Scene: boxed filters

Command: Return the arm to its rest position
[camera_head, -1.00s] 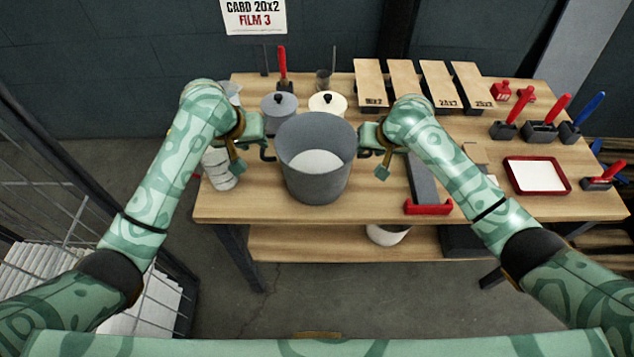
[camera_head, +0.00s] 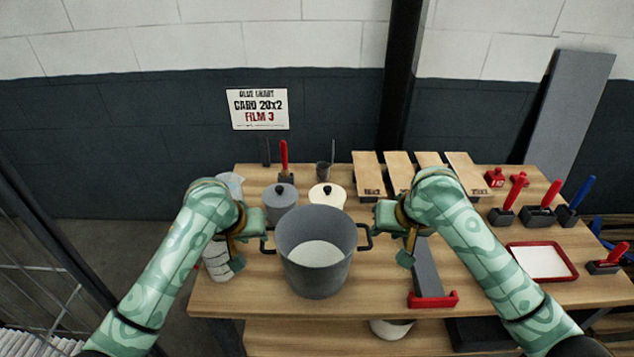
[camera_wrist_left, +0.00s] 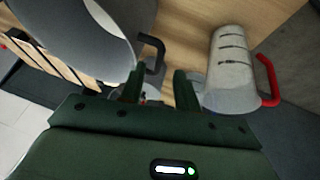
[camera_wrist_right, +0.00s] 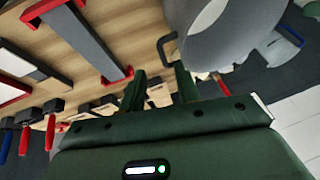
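A grey pot (camera_head: 316,277) with white contents and two dark side handles stands upright on the wooden table. My left gripper (camera_head: 252,236) is left of the pot, close to its left handle (camera_head: 267,245). In the left wrist view its fingers (camera_wrist_left: 160,88) are apart with nothing gripped, and the handle (camera_wrist_left: 152,53) is just beyond them. My right gripper (camera_head: 384,232) is right of the pot, close to its right handle (camera_head: 365,237). In the right wrist view its fingers (camera_wrist_right: 160,90) are apart and empty, with the handle (camera_wrist_right: 166,48) beyond them.
Grey (camera_head: 280,198) and cream (camera_head: 327,196) lidded pots are behind the pot. A red-rimmed tray (camera_head: 541,262) and red- and blue-handled tools are at right.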

